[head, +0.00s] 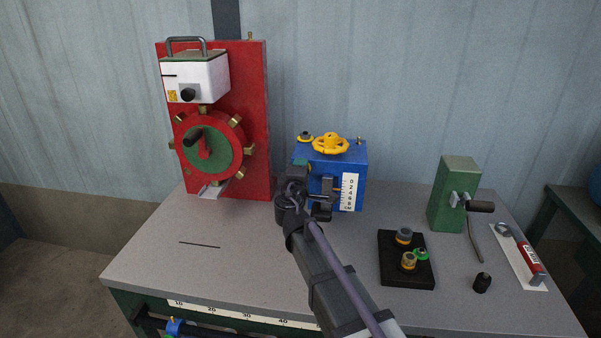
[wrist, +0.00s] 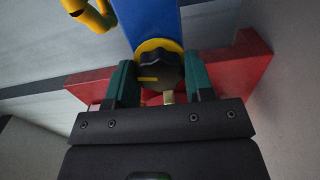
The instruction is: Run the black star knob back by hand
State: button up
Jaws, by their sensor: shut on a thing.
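The black star knob (wrist: 158,74) sits on a round yellow collar (wrist: 146,46) with a yellow pointer mark, at the blue box (wrist: 150,20) in the wrist view. My gripper (wrist: 161,84) has one green finger on each side of the knob and is shut on it. In the head view my gripper (head: 301,168) is at the left front of the blue box (head: 350,160) and hides the knob. A white scale (head: 349,192) marked in CM is on the box's front. A yellow handwheel (head: 331,144) is on its top.
A red panel (head: 255,120) with a red wheel (head: 209,146) and a white box (head: 195,78) stands close on the left. A black tray (head: 406,279) with fittings, a green crank box (head: 458,190) and a black knob (head: 482,283) stand right. The front left tabletop is mostly clear.

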jog(key=n, duration=1.2)
jog(key=shift+n, duration=0.3)
dwell(0.3)
jog(key=o, duration=0.9)
jog(key=shift+o, duration=0.2)
jog(key=shift+s, duration=0.1)
jog(key=s+a, duration=0.1)
jog(key=s, duration=0.9)
jog(key=shift+s, duration=0.3)
jog(key=s+a, duration=0.1)
jog(key=s, duration=0.9)
jog(key=shift+s, duration=0.4)
